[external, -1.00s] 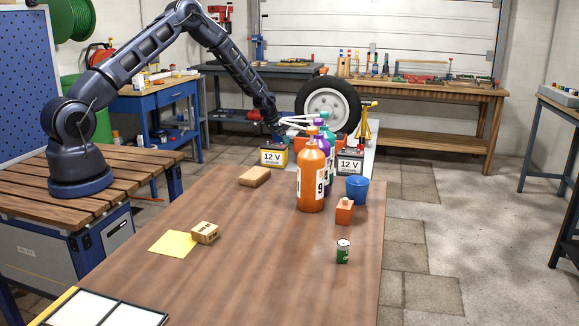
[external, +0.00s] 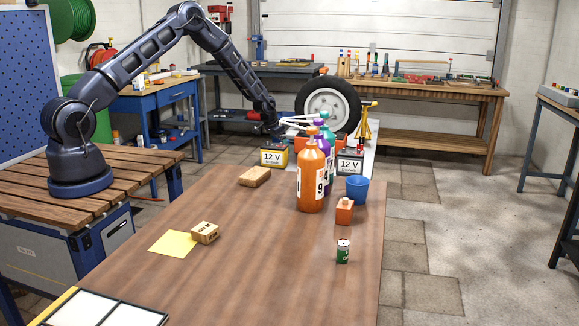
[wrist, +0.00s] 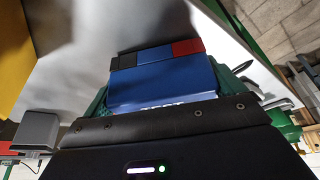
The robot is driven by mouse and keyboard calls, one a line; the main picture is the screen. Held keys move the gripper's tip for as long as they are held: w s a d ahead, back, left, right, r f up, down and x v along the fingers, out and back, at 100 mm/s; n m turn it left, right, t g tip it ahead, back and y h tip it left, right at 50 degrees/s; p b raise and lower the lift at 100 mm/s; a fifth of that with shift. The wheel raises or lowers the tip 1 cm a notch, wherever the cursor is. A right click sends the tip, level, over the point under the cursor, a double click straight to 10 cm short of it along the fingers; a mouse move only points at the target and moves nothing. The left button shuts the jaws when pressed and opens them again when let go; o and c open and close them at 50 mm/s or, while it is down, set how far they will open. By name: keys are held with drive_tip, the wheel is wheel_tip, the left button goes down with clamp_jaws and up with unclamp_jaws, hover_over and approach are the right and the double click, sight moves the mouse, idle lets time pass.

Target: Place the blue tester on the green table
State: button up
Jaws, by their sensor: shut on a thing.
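The blue tester (wrist: 165,82) shows in the wrist view, a blue box with dark, blue and red parts along its far edge. My gripper (wrist: 165,100) is shut on it, with teal-green finger parts at both sides of it. White lettering on the tester is partly hidden by my gripper's dark front. In the external view my gripper (external: 277,131) is behind the brown table, just above and behind the yellow 12 V battery (external: 274,157); the tester is too small to make out there. A pale surface with a green edge (wrist: 228,22) shows in the wrist view; I cannot tell whether it is the green table.
A wheel (external: 328,106) stands behind. The front of the brown table (external: 250,260) is mostly clear.

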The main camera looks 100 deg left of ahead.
drive_tip(key=shift+f, duration=0.3)
drive_tip(key=o, duration=0.8)
